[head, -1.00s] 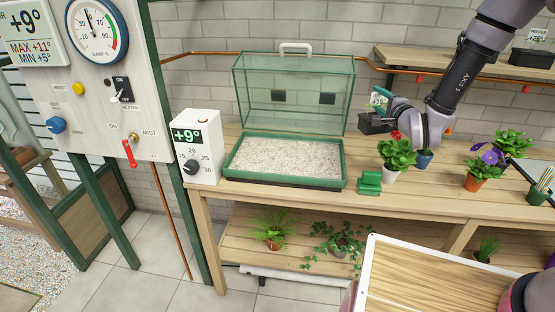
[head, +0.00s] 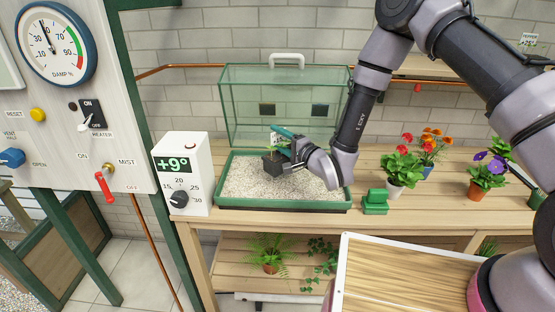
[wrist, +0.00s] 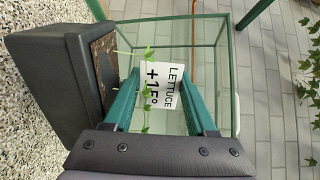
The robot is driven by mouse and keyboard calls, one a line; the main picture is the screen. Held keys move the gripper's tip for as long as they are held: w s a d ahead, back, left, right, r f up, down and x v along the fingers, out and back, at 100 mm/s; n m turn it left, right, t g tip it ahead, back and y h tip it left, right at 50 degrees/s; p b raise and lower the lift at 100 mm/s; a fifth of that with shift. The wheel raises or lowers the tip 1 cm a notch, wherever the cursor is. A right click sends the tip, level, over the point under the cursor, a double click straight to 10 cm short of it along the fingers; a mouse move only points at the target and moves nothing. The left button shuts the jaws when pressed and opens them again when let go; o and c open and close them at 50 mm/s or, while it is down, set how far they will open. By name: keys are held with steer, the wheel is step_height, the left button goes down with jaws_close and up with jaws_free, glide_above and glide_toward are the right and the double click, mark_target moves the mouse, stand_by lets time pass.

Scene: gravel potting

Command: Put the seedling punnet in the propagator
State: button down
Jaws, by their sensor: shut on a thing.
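The seedling punnet (head: 272,164) is a small black pot with a thin seedling and a white label. In the wrist view the punnet (wrist: 45,85) is at the left, and its label (wrist: 163,88) reads LETTUCE +15°. The propagator's green tray (head: 230,202) holds pale gravel. I cannot tell whether the punnet touches the gravel. The propagator's clear, green-framed cover (head: 240,95) stands behind the tray, so the tray is open above.
A white thermostat box (head: 185,145) reading +9° stands left of the tray. A small green object (head: 375,203) sits right of it. Potted flowers (head: 403,167) stand farther right on the wooden bench (head: 440,205). A control panel (head: 60,110) is at the left.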

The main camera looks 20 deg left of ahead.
mark_target(278, 154)
steer(key=shift+f, duration=2.75)
steer(key=shift+f, duration=0.15)
steer(key=shift+c, duration=1)
jaws_free()
